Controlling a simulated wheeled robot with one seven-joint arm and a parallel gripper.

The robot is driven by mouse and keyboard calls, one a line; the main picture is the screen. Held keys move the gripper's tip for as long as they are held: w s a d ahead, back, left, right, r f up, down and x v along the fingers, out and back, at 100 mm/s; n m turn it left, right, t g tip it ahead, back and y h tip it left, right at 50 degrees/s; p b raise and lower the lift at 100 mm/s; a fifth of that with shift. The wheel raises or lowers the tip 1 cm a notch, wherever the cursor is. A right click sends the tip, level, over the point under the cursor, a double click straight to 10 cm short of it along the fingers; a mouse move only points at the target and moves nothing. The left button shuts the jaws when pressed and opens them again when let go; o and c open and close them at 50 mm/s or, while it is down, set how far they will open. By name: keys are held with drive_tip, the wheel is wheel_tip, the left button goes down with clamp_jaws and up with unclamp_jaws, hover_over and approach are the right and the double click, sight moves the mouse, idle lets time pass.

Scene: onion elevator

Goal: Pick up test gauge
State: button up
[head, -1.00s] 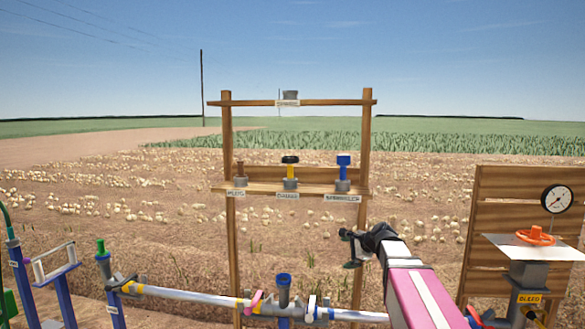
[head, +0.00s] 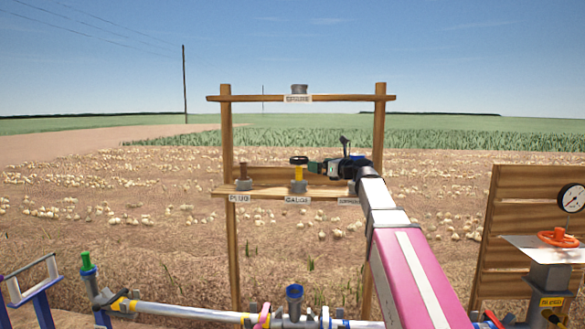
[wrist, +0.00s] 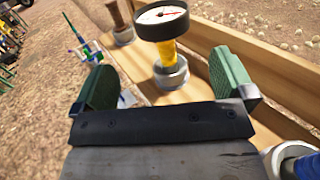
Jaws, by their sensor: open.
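The test gauge (head: 299,168) stands upright on the middle of the wooden shelf, above a label that appears to read GAUGE. It has a yellow stem, a black head and a grey holder at its base. In the wrist view the gauge (wrist: 166,50) shows its white dial with a red needle. My gripper (head: 317,167) is just right of the gauge at about stem height. In the wrist view its green-padded fingers (wrist: 160,62) are wide apart, and the stem lies ahead, in line with the gap between them. The stem is not gripped.
The plug (head: 243,171) stands left of the gauge on the shelf (head: 270,191). My arm hides most of the shelf's right end, where a blue item (wrist: 296,162) shows in the wrist view. A higher rail (head: 340,98) carries a grey holder. Pipework (head: 190,311) runs below.

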sight(301, 162)
drive_tip(key=x, duration=1)
drive_tip(key=shift+w+f, duration=0.1)
drive_tip(key=shift+w, duration=0.15)
drive_tip(key=c, duration=0.9)
